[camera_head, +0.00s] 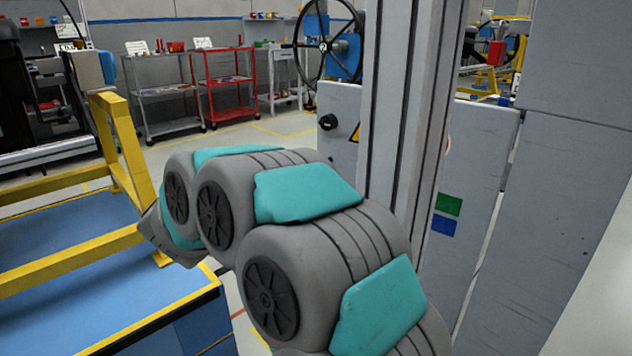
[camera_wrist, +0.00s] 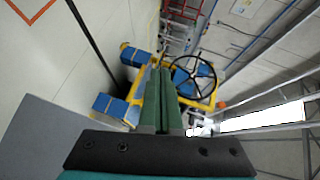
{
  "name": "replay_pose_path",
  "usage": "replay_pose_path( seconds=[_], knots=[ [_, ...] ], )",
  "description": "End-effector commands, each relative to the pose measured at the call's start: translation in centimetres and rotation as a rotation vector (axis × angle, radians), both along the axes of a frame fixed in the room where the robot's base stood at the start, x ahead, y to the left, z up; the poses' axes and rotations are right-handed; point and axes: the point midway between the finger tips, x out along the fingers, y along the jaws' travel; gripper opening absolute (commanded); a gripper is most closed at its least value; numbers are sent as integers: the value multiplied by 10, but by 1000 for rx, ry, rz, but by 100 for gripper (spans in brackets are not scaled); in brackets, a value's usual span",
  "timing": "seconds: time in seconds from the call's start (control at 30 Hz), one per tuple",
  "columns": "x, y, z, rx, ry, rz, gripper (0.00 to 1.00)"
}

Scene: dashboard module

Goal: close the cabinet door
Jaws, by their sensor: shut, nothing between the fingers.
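The cabinet door (camera_head: 474,165) is a light grey panel right of centre in the head view. It has a black knob (camera_head: 328,121), a partly hidden yellow warning sign, and green and blue squares. A grey upright hides part of it. A narrow gap runs along its right edge, beside larger grey panels; how far it stands open is hard to tell. My grey and teal arm crosses in front of its lower left. My gripper (camera_wrist: 161,70) shows in the wrist view with its green fingers together and empty. I see no contact with the door.
A yellow frame (camera_head: 128,150) on a blue platform (camera_head: 120,270) stands at the left. Grey and red shelf carts (camera_head: 225,85) stand at the back. A handwheel (camera_head: 327,42) is behind the door; a similar wheel shows in the wrist view (camera_wrist: 193,80). Open floor lies between.

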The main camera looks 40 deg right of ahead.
Motion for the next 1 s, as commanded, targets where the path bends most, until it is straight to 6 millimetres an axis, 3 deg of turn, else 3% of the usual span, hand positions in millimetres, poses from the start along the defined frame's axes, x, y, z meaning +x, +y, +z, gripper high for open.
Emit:
replay_pose_path(
  seconds=[0.1,0.2,0.3,0.43,0.57,0.77,1.0],
  knots=[
    [-15,-56,-14,11,-90,-270,0],
    [-39,-93,-21,-6,-156,-472,0],
    [-65,-117,-26,-34,-207,-633,0],
    [-90,-132,-31,-72,-243,-761,0],
    [-101,-139,-31,-90,-260,-813,0],
    [-99,-157,-29,-95,-263,-821,0],
    [-92,-193,-29,-95,-260,-821,0]
  ],
)
